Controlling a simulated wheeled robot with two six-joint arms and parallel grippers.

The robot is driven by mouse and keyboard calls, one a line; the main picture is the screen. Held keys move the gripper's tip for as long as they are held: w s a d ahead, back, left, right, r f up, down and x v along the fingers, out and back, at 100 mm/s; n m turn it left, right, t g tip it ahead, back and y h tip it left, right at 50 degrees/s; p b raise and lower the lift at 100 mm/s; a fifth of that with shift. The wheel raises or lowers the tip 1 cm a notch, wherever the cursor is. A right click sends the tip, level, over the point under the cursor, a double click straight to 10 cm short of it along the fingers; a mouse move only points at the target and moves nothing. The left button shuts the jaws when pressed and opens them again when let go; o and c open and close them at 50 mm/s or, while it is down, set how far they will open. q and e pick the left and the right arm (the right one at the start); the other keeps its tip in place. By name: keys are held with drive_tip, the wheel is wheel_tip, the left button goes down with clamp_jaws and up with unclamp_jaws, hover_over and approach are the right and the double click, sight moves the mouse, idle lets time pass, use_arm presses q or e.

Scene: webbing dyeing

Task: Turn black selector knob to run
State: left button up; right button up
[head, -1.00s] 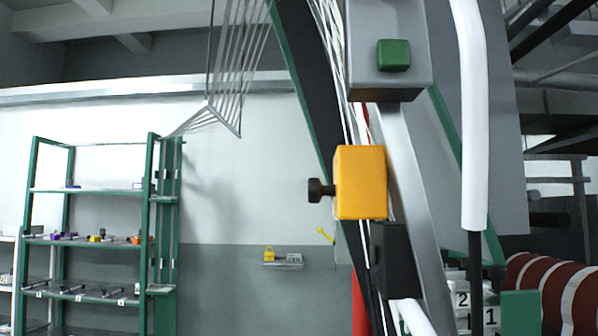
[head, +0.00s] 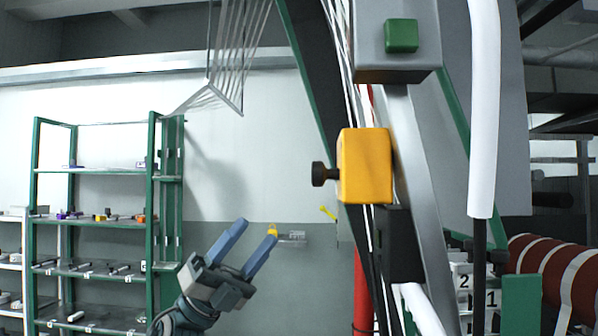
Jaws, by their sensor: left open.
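A yellow box (head: 366,166) is mounted on the machine's upright post. A black selector knob (head: 322,174) sticks out from the box's left side. My left gripper (head: 245,248) comes up from the lower left with its two blue-grey fingers apart and nothing between them. It is below and to the left of the knob, apart from it in the picture. My right gripper is not in view.
A grey box with a green button (head: 401,36) sits above the yellow box, and a black box (head: 404,246) below it. A white vertical tube (head: 483,120) is at right. A green shelf rack (head: 153,200) stands left. White strands run beside the post.

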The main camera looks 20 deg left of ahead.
sight(320, 174)
use_arm(q)
drive_tip(key=s+r+m+g+y, duration=0.5)
drive_tip(key=s+r+m+y, duration=0.2)
drive_tip(key=r+m+y, duration=0.3)
drive_tip(key=w+d+m+p, duration=0.1)
drive_tip(key=w+d+p, duration=0.2)
drive_tip(key=d, duration=0.6)
drive_tip(key=shift+w+d+r+h+p, duration=0.25)
drive_tip(key=shift+r+h+p, duration=0.15)
drive_tip(key=shift+p, duration=0.3)
drive_tip(key=shift+a, duration=0.1)
drive_tip(key=c, duration=1)
drive_tip(key=shift+o, duration=0.2)
